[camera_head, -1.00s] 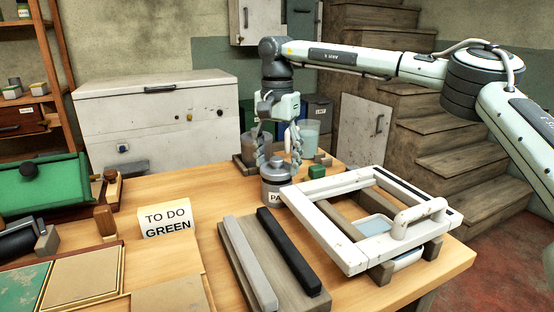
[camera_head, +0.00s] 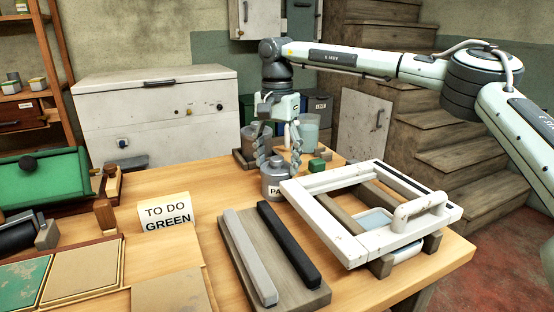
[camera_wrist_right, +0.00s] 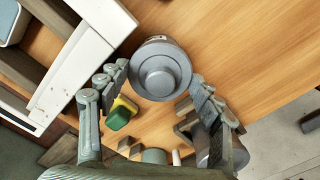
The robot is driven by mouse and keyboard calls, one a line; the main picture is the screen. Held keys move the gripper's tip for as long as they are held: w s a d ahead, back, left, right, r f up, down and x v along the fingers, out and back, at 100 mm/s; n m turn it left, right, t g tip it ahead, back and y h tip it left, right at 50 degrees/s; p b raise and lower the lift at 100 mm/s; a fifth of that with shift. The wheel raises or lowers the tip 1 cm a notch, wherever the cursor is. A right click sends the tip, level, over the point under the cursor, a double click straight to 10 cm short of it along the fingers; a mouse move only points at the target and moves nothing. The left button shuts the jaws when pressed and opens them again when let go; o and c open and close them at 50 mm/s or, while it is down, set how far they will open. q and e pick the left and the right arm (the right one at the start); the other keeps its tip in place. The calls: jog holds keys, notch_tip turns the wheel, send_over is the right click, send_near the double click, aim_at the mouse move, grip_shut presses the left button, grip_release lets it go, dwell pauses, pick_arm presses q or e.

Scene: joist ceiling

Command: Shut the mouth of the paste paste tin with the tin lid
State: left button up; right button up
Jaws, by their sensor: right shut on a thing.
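The grey paste tin (camera_head: 272,191), with a white label reading "PA", stands upright on the table behind the white frame. The grey tin lid (camera_head: 279,170), round with a raised knob, is at the tin's mouth. It also shows from above in the right wrist view (camera_wrist_right: 160,72), covering most of the tin. My right gripper (camera_head: 279,166) points down with its fingers on either side of the lid, shut on it. I cannot tell whether the lid is fully seated. My left gripper is not in view.
The white frame with a handle (camera_head: 335,238) is close on the tin's right. A board with two bars (camera_head: 240,262) lies in front.

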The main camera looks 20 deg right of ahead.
jog(key=shift+f, duration=0.2)
jog(key=o, duration=1.4)
jog(key=shift+c, duration=0.2)
notch_tip(320, 180, up, 16)
jog(key=p, duration=0.5)
jog(key=shift+f, duration=0.1)
